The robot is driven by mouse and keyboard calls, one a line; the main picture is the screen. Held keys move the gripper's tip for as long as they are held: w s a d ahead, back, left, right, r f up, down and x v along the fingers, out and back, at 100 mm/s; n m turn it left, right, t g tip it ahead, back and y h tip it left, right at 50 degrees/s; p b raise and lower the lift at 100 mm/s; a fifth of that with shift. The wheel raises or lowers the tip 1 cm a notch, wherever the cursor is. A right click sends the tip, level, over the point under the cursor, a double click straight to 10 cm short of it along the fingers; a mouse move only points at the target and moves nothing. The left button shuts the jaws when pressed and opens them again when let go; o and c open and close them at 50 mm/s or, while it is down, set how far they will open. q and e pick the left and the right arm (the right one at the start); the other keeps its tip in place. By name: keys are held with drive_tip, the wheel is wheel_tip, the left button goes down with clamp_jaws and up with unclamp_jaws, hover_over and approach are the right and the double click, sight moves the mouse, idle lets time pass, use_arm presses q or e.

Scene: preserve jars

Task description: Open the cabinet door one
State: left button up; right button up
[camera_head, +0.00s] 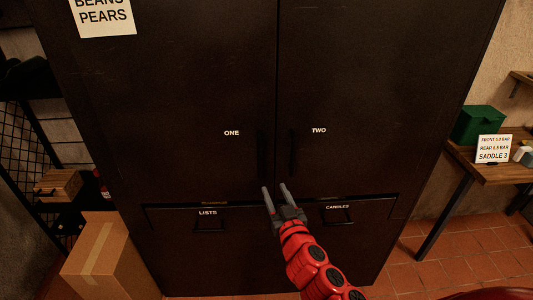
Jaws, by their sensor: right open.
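A tall dark brown cabinet stands straight ahead. Its left door, marked ONE (200,100), and its right door, marked TWO (360,90), are both shut. Door one has a dark upright handle (261,155) near the middle seam; door two has a similar handle (292,153). My right gripper (275,190) is open and empty. In the picture it lies just below the two handles, in front of the lower drawers. I cannot tell its distance from the cabinet front. My left gripper is not in view.
Drawers marked LISTS (208,219) and CANDLES (338,214) sit below the doors. A cardboard box (105,262) stands at the left. A wooden table (500,172) with a green box (478,125) is at the right. Tiled floor is free at the lower right.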

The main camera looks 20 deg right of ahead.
sight(260, 159)
drive_tip(key=w+p, duration=0.1)
drive_tip(key=w, duration=0.4)
drive_tip(key=w+p, duration=0.1)
drive_tip(key=w, duration=0.3)
drive_tip(key=w+d+p, duration=0.1)
drive_tip(key=w, duration=0.4)
drive_tip(key=shift+w+r, duration=0.2)
drive_tip(key=shift+w, duration=0.15)
drive_tip(key=shift+w+a+f+p, duration=0.15)
drive_tip(key=shift+w+p, duration=0.15)
drive_tip(key=shift+w, duration=0.4)
clamp_jaws()
idle(0.4)
